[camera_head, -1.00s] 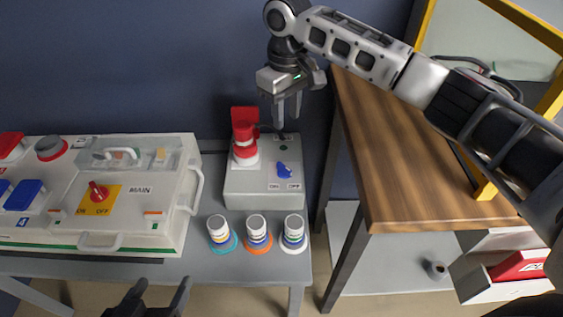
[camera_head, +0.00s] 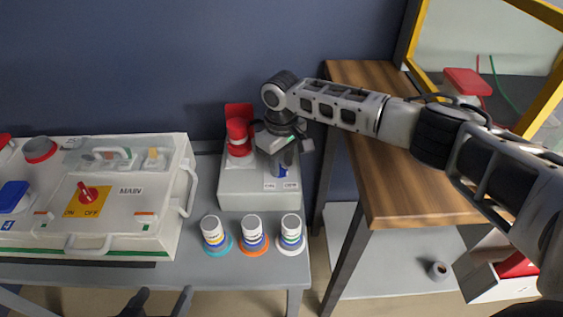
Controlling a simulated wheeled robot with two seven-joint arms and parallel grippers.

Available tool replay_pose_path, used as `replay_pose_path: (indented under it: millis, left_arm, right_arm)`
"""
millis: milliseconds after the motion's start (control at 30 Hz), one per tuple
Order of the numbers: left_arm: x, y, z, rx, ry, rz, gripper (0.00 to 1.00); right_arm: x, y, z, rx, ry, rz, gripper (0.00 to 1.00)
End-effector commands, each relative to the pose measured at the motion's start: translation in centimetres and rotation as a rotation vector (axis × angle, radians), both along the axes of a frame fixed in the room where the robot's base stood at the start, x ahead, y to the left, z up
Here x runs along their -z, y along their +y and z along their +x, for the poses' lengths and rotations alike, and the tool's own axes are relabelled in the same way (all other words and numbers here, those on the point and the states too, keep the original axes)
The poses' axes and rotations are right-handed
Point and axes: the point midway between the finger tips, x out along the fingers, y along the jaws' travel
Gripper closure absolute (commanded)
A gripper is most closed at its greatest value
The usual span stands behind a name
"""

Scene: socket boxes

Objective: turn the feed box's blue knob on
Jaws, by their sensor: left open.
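The feed box (camera_head: 240,190) is a light grey box on the grey table, with a red socket and plug (camera_head: 238,138) on its left part and ON and OFF labels on its front right. My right gripper (camera_head: 282,172) points down over the right part of the box, at the blue knob (camera_head: 283,171). The knob is mostly hidden behind the fingers, so its turn cannot be read. Whether the fingers are apart or closed on it cannot be told. My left gripper (camera_head: 160,302) is open and empty at the bottom edge, in front of the table.
The main box (camera_head: 120,222) with a red switch (camera_head: 88,192) stands left of the feed box. Three banded plugs, teal (camera_head: 213,234), orange (camera_head: 253,234) and white (camera_head: 290,234), stand in front. A wooden bench (camera_head: 400,190) is on the right.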

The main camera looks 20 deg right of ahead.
Motion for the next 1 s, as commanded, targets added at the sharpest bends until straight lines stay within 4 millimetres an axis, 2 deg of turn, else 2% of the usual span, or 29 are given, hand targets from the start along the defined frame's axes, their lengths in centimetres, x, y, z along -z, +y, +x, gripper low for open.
replay_pose_path:
  millis: [200,233,333,367,667,767,900,1000]
  left_arm:
    - [0.2,0.0,0.1,0.002,0.004,0.002,0.34]
    - [0.2,0.0,0.1,0.002,0.004,0.001,0.34]
    - [0.2,0.0,0.1,0.001,0.002,0.002,0.34]
    - [0.1,0.0,0.1,0.001,0.001,0.002,0.34]
    - [-0.6,0.1,0.3,-0.001,-0.011,0.004,0.34]
    - [-1.9,0.3,0.5,-0.007,-0.034,0.009,0.34]
    - [-4.9,0.9,0.2,-0.023,-0.065,0.006,0.34]
    - [-5.5,0.9,-0.1,-0.025,-0.042,0.006,0.34]
  right_arm:
    - [0.1,0.0,0.0,0.000,0.000,0.000,0.67]
    - [0.0,0.0,0.0,0.000,0.000,0.000,0.70]
    - [0.0,0.0,0.0,0.000,0.000,0.000,0.98]
    - [0.0,0.0,0.0,0.000,0.000,0.000,1.00]
    - [-0.1,0.0,-0.1,0.016,0.001,0.000,1.00]
    - [-0.3,0.1,-0.1,0.043,0.002,0.001,1.00]
    - [-0.5,0.1,-0.2,0.114,0.004,0.001,1.00]
    - [-0.6,0.2,-0.2,0.188,0.007,0.002,1.00]
